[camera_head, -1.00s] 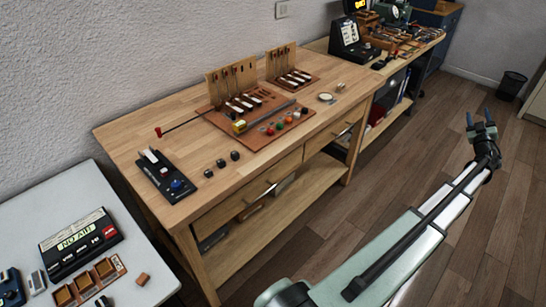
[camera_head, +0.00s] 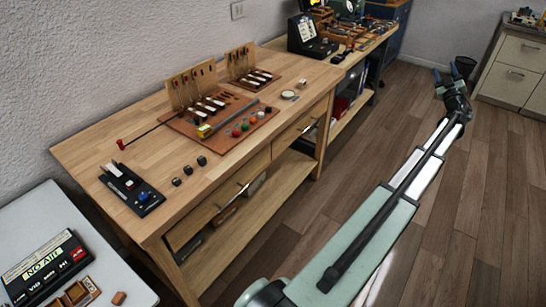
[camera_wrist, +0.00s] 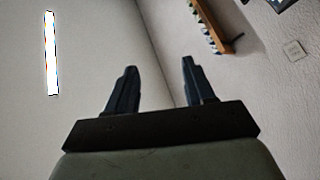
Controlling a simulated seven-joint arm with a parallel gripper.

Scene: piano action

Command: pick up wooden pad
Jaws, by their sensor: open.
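A small brown block (camera_head: 118,298) that looks like the wooden pad lies on the white table at the lower left of the head view. It is beside a wooden tray with compartments (camera_head: 97,289). My gripper (camera_head: 446,73) is far from it, out over the floor at the upper right. The wrist view shows my gripper (camera_wrist: 159,67) with its two dark fingers apart and nothing between them. That view faces the wall and ceiling, and no pad shows there.
A wooden workbench (camera_head: 100,148) stands against the wall, holding key-action models, a black control box (camera_head: 131,190) and several small knobs. The floor (camera_head: 470,220) right of the bench is clear.

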